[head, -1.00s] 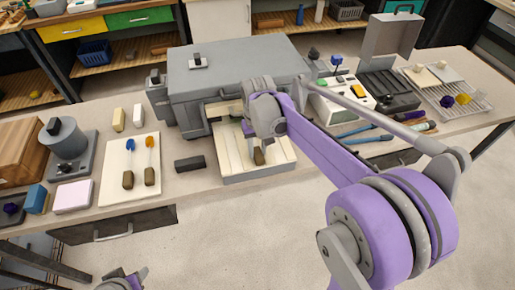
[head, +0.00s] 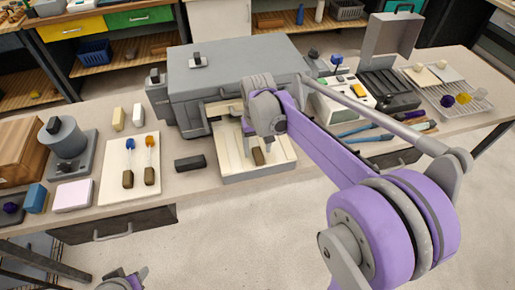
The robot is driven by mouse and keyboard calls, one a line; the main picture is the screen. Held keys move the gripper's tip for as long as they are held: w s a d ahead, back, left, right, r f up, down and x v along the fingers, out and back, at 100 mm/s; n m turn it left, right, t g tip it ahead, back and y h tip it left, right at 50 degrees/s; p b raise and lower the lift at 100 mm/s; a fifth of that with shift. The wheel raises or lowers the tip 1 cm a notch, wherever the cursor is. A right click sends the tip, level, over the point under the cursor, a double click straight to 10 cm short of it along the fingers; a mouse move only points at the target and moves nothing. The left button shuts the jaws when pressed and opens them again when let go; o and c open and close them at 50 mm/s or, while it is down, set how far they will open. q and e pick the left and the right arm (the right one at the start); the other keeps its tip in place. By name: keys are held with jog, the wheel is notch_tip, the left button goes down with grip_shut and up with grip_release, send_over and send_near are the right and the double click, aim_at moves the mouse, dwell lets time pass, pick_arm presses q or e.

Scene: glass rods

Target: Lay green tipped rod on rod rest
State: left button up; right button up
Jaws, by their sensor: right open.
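My right gripper (head: 257,140) is open and points down over the pale tray (head: 230,168) at the front of the grey box (head: 235,75). A brown handle (head: 258,157) lies on this tray just below the gripper. It looks like the handle of a rod, with a small greenish patch behind it; the gripper hides most of the rod, so I cannot confirm the tip colour. On the cream board (head: 112,178) at left lie a blue-tipped rod (head: 128,165) and an orange-tipped rod (head: 151,162), both with brown handles toward me. Only a piece of my left arm shows at the bottom edge.
A dark block (head: 190,163) lies between board and tray. A pink block (head: 73,195) and grey cylinder (head: 64,138) stand at left. At right are a control box (head: 343,92), blue-handled tools (head: 355,130) and a wire rack (head: 470,108) with coloured pieces.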

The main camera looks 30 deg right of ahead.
notch_tip(320, 180, up, 10)
jog(key=s+a+f+n+t, duration=0.1)
jog(key=s+a+f+t, duration=0.1)
jog(key=s+f, duration=0.4)
jog(key=s+a+f+n+t, duration=0.1)
jog(key=s+a+f+t, duration=0.2)
jog(key=s, duration=0.8)
notch_tip(320, 180, down, 3)
jog(key=shift+s+a+f+n+p, duration=0.1)
jog(key=shift+s+a+n+p, duration=0.25)
jog(key=shift+a, duration=0.85)
